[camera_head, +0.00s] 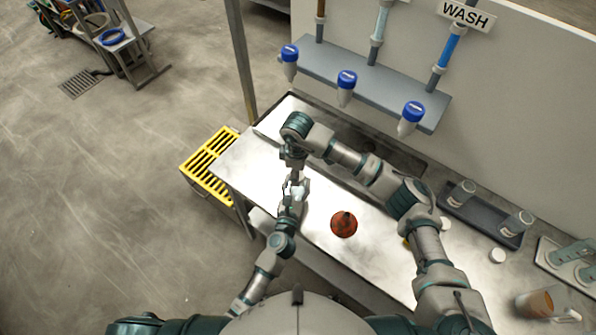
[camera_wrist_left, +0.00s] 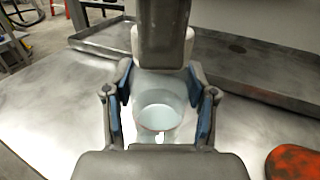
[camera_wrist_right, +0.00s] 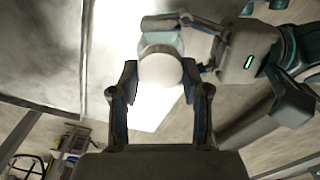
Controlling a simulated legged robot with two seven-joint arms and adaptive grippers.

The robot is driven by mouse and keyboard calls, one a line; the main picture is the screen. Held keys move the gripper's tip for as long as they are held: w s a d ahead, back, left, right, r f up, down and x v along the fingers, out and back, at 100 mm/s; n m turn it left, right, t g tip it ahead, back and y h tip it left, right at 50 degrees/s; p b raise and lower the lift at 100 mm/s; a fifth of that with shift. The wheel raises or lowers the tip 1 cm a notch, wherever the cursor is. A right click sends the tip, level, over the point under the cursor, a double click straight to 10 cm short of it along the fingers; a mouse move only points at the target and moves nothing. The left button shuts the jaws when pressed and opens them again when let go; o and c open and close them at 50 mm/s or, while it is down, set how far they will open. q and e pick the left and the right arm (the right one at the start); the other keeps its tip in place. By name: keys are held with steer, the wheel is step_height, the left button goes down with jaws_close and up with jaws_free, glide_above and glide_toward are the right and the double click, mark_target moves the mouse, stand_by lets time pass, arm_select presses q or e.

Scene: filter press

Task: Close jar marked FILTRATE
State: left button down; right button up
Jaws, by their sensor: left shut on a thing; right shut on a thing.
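A clear jar (camera_wrist_left: 160,112) with pale liquid is held between the blue-padded fingers of my left gripper (camera_wrist_left: 160,92), above the steel table. My right gripper (camera_wrist_right: 160,80) is shut on a round white lid (camera_wrist_right: 165,70). The lid sits at the jar's mouth; whether it is fully seated cannot be told. The jar (camera_wrist_right: 161,42) also shows behind the lid in the right wrist view. In the head view, the right gripper (camera_head: 293,170) is directly above the left gripper (camera_head: 291,201), with the jar (camera_head: 302,187) between them. No FILTRATE marking is readable.
A rust-red disc (camera_head: 344,225) lies on the steel table (camera_head: 315,230). At right are a dark tray (camera_head: 480,218) with jars, loose white lids (camera_head: 497,256) and a beaker (camera_head: 535,303) with orange contents. Blue-capped tubes (camera_head: 347,80) hang at a grey shelf (camera_head: 375,85) behind.

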arm_select(q)
steer(key=shift+s+d, duration=0.1)
arm_select(e)
steer(key=o, duration=0.7)
steer(key=shift+r, duration=0.15)
steer(key=shift+r, duration=2.2)
